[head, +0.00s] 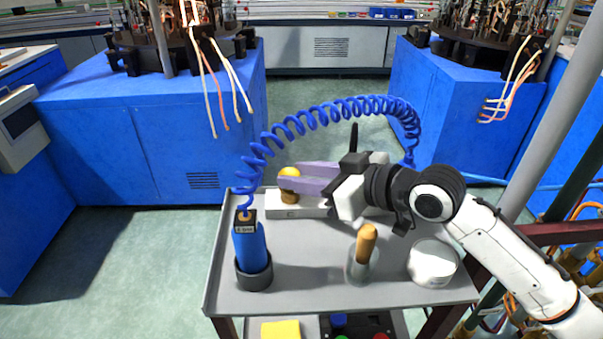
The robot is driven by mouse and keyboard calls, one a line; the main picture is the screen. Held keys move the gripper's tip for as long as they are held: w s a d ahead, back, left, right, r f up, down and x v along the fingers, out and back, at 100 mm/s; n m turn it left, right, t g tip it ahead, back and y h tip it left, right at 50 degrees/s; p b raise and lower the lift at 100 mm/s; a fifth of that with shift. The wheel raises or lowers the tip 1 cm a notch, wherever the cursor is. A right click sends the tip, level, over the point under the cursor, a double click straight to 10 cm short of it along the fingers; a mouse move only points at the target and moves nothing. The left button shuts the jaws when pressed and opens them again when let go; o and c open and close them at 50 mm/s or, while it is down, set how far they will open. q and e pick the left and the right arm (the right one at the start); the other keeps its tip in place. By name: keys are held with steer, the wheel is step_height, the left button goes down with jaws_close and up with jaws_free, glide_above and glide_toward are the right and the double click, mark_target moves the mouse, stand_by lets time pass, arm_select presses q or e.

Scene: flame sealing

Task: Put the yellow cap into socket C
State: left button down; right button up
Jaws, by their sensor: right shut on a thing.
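The yellow cap (289,171) has a rounded golden top and shows at the left end of the white socket block (277,206). My right gripper (287,184) reaches in from the right with pale purple fingers and is shut on the cap. A golden-brown part of it shows below the fingers, directly over the block face marked C. Whether its lower end is inside socket C or just above it, I cannot tell. My gripper and wrist hide much of the block's middle. My left gripper is not in view.
On the grey cart (310,280), a blue torch-like tool (250,250) stands in a dark holder, joined to a blue coiled hose (300,124) arching behind my gripper. A wooden-handled tool (366,243) stands in a clear jar, beside a white round container (433,263).

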steer(key=shift+f, duration=0.45)
steer(key=o, duration=1.1)
steer(key=shift+r, duration=0.1)
step_height(320, 180, up, 2)
steer(key=shift+r+p, duration=0.15)
steer(key=shift+p, duration=1.05)
step_height(320, 180, up, 7)
steer(key=shift+f+p, duration=0.2)
steer(key=shift+p, duration=0.4)
steer(key=shift+s+f, duration=0.1)
